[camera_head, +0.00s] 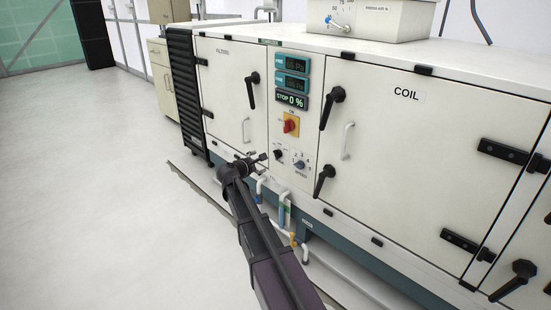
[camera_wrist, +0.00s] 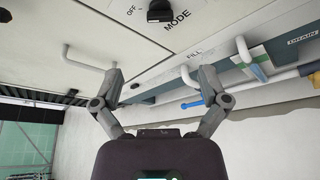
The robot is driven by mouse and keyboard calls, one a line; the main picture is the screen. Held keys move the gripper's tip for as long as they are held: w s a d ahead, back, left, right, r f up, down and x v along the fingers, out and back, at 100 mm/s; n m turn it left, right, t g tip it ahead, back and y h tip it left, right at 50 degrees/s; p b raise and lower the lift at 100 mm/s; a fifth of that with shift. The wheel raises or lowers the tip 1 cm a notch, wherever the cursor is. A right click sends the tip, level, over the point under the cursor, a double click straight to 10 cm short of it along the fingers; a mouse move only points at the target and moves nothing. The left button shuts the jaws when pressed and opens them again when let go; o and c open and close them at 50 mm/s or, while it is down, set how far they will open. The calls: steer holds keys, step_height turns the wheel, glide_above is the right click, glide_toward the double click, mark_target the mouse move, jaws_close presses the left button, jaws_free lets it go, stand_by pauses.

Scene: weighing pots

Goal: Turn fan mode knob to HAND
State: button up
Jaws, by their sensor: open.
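The fan mode knob (camera_head: 279,155) is a small black knob on the unit's control panel, below the red and yellow switch. In the wrist view the knob (camera_wrist: 160,11) shows at the top edge, partly cut off, beside the words OFF and MODE. I cannot read HAND or tell the knob's exact setting. My gripper (camera_head: 259,163) is in front of the panel, to the left of the knob in the head view. In the wrist view my gripper (camera_wrist: 161,78) has its two fingers spread wide with nothing between them, and the knob is beyond the tips.
A speed knob (camera_head: 299,165) sits right of the mode knob. The red switch (camera_head: 290,124) and a display reading STOP 0 % (camera_head: 291,101) are above. Black door handles (camera_head: 324,180) and pipes (camera_head: 283,212) stick out nearby. The floor (camera_head: 90,170) at left is clear.

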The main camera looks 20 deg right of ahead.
mark_target(275, 155)
steer(key=b+x, duration=0.3)
steer(key=x, duration=1)
steer(key=shift+w+d+f+b, duration=0.1)
steer(key=shift+w+d+b, duration=0.2)
steer(key=shift+b, duration=0.1)
steer(key=c, duration=1.2)
